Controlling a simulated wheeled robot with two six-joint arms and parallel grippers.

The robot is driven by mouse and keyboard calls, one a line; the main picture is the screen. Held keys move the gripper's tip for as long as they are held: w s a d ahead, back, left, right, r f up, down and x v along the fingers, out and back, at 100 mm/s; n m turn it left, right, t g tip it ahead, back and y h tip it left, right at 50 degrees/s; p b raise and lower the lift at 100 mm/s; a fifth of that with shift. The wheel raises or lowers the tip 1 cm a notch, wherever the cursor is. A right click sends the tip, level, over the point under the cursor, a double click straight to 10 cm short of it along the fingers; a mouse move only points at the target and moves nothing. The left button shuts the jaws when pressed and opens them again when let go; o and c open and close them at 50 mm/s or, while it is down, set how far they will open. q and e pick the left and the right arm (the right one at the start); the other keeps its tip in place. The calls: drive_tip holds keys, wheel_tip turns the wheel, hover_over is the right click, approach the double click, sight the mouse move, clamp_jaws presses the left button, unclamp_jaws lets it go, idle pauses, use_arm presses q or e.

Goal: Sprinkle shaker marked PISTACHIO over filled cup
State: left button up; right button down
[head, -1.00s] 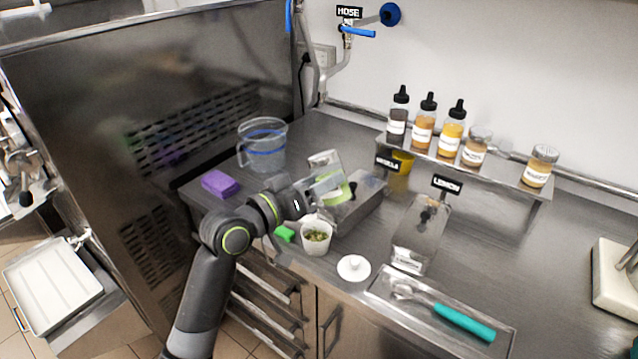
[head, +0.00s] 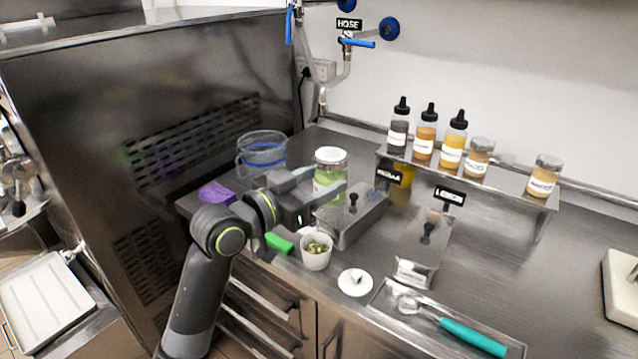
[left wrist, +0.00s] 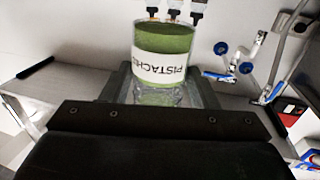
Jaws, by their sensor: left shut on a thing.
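The PISTACHIO shaker (head: 330,172) is a clear jar with green contents and a silver lid. It is upright in the head view, and its label shows in the left wrist view (left wrist: 163,68). My left gripper (head: 338,190) is shut on it and holds it up behind the cup. The filled cup (head: 316,257) is white, stands near the counter's front edge and has green bits on top. The shaker is not tilted over the cup. My right gripper is not in view.
A steel tub (head: 362,215) stands close behind the cup. A white round lid with a knob (head: 355,282), a green block (head: 280,243) and a tray (head: 380,297) with a teal-handled scoop lie nearby. Bottles and jars stand on a raised shelf (head: 500,178). A measuring jug (head: 262,155) is at left.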

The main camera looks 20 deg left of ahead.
use_arm(q)
drive_tip(key=s+d+p, duration=0.3)
drive_tip(key=s+p, duration=0.4)
drive_tip(key=s, duration=0.7)
drive_tip(key=shift+s+d+p, duration=0.35)
drive_tip(key=shift+p, duration=0.05)
